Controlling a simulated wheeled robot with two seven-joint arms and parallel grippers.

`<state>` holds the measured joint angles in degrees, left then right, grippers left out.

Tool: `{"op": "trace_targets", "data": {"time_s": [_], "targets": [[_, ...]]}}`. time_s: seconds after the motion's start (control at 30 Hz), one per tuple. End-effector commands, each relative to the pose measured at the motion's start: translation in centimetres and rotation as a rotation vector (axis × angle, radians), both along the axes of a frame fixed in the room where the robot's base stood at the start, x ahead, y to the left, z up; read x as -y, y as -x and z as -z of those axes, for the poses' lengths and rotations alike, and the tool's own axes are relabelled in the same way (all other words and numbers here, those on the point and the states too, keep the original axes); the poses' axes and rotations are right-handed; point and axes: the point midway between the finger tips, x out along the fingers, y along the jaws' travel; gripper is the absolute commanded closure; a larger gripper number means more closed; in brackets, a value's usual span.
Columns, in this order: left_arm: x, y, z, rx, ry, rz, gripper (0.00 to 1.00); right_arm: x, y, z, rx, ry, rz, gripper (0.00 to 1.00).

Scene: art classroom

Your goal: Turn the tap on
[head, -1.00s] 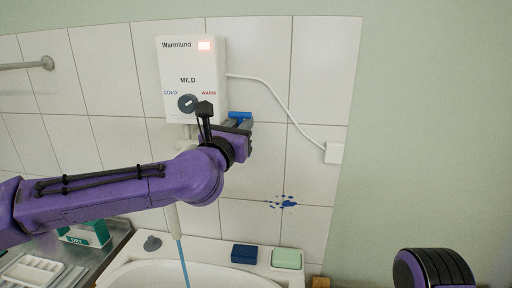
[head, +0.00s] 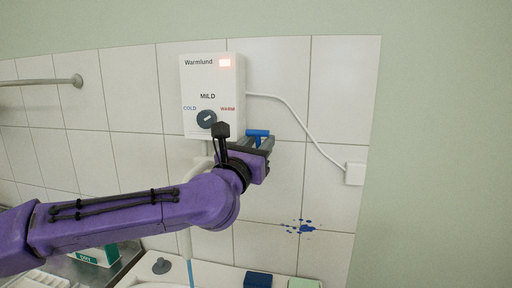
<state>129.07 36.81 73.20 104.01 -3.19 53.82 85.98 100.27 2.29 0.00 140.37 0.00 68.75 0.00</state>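The white wall heater (head: 212,88) has a lit red display and a grey dial (head: 206,119) between COLD and WARM. A pale spout (head: 188,215) curves down below it, with a thin blue stream (head: 190,274) under its end. A blue T-shaped handle (head: 257,133), apparently the tap handle, shows right of the heater's lower corner. My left gripper (head: 259,144) is at this handle, its two grey fingers around or just in front of it. Whether they press on it cannot be told. The handle's lower part is hidden. My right gripper is not in view.
A white cable (head: 294,113) runs from the heater to a wall box (head: 355,174). A blue block (head: 258,280), a green soap-like block (head: 304,284) and a grey plug (head: 161,266) lie on the basin rim. A metal rail (head: 40,82) is at the left.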

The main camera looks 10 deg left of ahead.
Motion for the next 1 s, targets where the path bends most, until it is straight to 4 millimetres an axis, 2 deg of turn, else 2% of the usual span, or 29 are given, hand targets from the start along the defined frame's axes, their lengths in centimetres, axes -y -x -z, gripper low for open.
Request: {"op": "trace_targets", "data": {"time_s": [0.13,0.3,0.5,0.63,1.0], "targets": [[-0.7,2.1,1.0,0.001,0.002,0.001,0.63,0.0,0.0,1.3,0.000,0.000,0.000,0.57],[-2.1,6.0,2.0,0.004,0.002,0.001,0.63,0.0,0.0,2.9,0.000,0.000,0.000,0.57],[-3.1,9.0,2.7,0.003,0.002,-0.001,0.63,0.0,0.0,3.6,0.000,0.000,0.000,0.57],[-3.2,9.5,2.7,0.000,0.000,-0.001,0.63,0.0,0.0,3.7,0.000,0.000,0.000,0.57],[-3.3,9.5,2.7,0.001,0.000,-0.003,0.63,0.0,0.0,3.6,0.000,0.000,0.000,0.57]]}}
